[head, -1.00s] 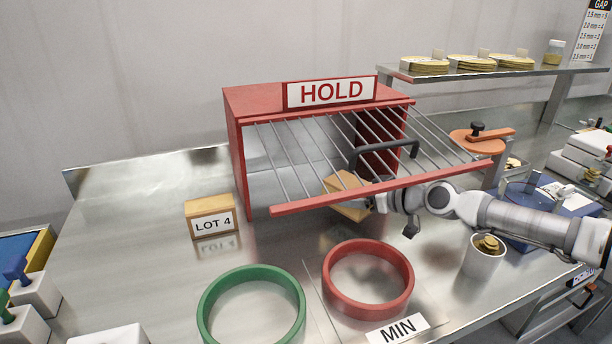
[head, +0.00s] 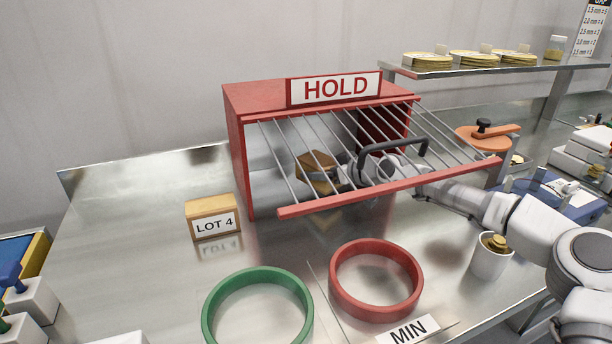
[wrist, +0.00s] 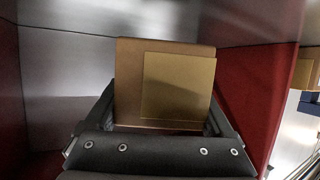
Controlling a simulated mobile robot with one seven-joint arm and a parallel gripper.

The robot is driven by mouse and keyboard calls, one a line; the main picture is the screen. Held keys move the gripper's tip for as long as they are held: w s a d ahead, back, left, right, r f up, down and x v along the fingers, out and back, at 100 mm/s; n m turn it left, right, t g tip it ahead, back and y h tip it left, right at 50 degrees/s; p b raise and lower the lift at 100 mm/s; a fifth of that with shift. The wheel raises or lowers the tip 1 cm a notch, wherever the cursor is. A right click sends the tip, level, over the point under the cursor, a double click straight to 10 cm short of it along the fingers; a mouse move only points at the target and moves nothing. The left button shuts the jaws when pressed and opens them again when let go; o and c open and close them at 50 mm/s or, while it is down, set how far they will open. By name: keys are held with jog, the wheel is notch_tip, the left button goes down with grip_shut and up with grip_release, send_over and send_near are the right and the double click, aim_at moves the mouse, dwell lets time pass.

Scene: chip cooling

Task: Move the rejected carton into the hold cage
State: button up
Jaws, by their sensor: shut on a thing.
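The red hold cage (head: 239,150) stands on the steel bench under a HOLD sign, its barred front door (head: 390,189) swung up and outward. A brown carton (head: 314,162) is inside the cage, seen through the bars. My gripper (head: 337,178) reaches in under the raised door and is shut on the carton. In the wrist view the carton (wrist: 128,80) sits between both fingers, with a tan panel on its face. The cage's red side wall (wrist: 255,105) is to its right and the grey back is behind it. Whether the carton touches the cage floor cannot be told.
A LOT 4 block (head: 212,217) stands left of the cage. A green ring (head: 258,307) and a red ring (head: 376,280) lie in front. A white cup (head: 491,258) stands close beside my arm.

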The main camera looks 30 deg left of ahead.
jog(key=a, duration=0.2)
jog(key=w+a, duration=0.1)
jog(key=a, duration=0.2)
jog(key=shift+w, duration=0.2)
jog(key=shift+a+f+b, duration=0.15)
jog(key=shift+f+b, duration=0.4)
jog(key=shift+f, duration=1.15)
jog(key=shift+f, duration=0.1)
jog(key=shift+f, duration=0.15)
jog(key=o, duration=1.5)
jog(key=shift+c, duration=0.2)
